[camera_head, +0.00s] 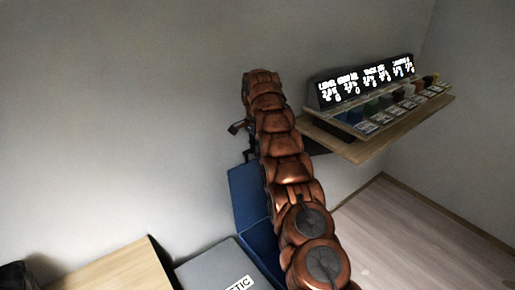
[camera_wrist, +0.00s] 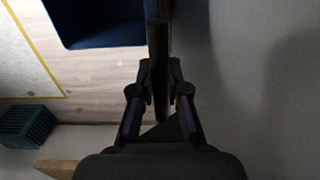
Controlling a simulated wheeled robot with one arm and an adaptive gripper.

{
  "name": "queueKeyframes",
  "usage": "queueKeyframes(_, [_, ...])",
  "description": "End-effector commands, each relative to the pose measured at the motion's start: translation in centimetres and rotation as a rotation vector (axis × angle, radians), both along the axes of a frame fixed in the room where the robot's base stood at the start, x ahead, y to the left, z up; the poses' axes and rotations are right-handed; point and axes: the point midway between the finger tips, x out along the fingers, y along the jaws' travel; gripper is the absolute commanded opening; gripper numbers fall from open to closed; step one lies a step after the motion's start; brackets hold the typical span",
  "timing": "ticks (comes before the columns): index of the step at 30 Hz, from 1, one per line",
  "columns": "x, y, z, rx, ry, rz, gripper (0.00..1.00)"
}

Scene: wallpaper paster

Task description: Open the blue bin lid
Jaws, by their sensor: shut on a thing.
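The blue bin's lid (camera_head: 246,196) stands raised, close to upright near the wall, in the head view. The blue bin (camera_head: 262,248) is below it, partly hidden behind my arm. In the wrist view the dark blue bin (camera_wrist: 100,42) shows at top left. My gripper (camera_wrist: 160,92) is shut on a dark narrow strip in the wrist view, which appears to be the lid (camera_wrist: 158,50) seen edge-on. In the head view my gripper is mostly hidden by my arm, near the lid's top edge.
A grey bin top (camera_head: 210,268) with a partly visible label is left of the blue bin. A wooden surface (camera_head: 115,270) lies further left. A wooden shelf (camera_head: 375,140) with a lit display and small items is at right. A green crate (camera_wrist: 27,126) shows in the wrist view.

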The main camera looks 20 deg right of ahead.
Motion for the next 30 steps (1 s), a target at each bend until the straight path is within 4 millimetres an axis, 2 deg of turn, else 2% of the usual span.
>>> queueKeyframes(1, [0.16,-0.22,0.49,-0.004,-0.009,-0.003,0.0])
queueKeyframes(15, [0.2,-0.17,0.34,-0.003,-0.008,-0.003,0.0])
queueKeyframes(16, [0.2,-0.17,0.34,-0.003,-0.008,-0.003,0.15])
queueKeyframes(23, [0.15,-0.05,0.14,-0.001,-0.003,-0.002,0.39])
queueKeyframes(30, [0.14,0.03,0.04,-0.001,-0.001,-0.001,0.41])
